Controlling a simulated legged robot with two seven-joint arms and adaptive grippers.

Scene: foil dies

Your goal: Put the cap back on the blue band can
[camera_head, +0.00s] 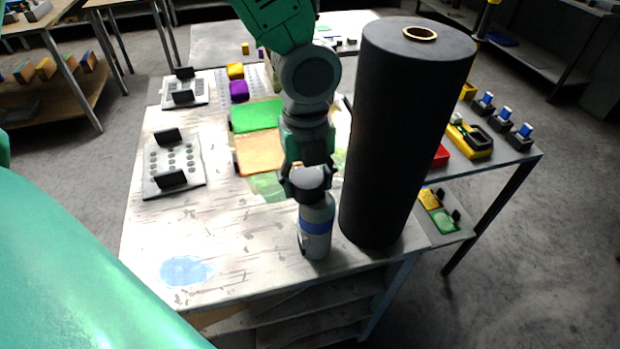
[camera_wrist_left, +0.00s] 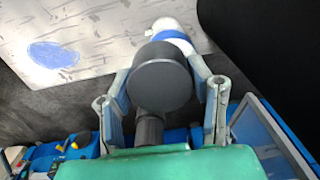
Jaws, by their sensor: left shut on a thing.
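The blue band can (camera_head: 315,228) stands upright near the table's front edge, grey with a blue band around it. In the left wrist view, the can (camera_wrist_left: 176,38) shows its blue band beyond a round dark grey disc, which looks like the cap (camera_wrist_left: 163,82). My left gripper (camera_head: 308,188) comes down from above, and its fingers close around the cap at the can's top. In the wrist view, the left gripper's fingers (camera_wrist_left: 168,70) lie on both sides of the disc. I cannot tell whether the cap is seated or just above the can. My right gripper is out of view.
A tall black cylinder (camera_head: 405,130) stands close to the right of the can. Green (camera_head: 258,116) and orange (camera_head: 260,153) panels lie behind. Grey trays (camera_head: 174,165) are at the left. A blue patch (camera_head: 185,270) marks the clear front left of the table (camera_head: 225,235).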

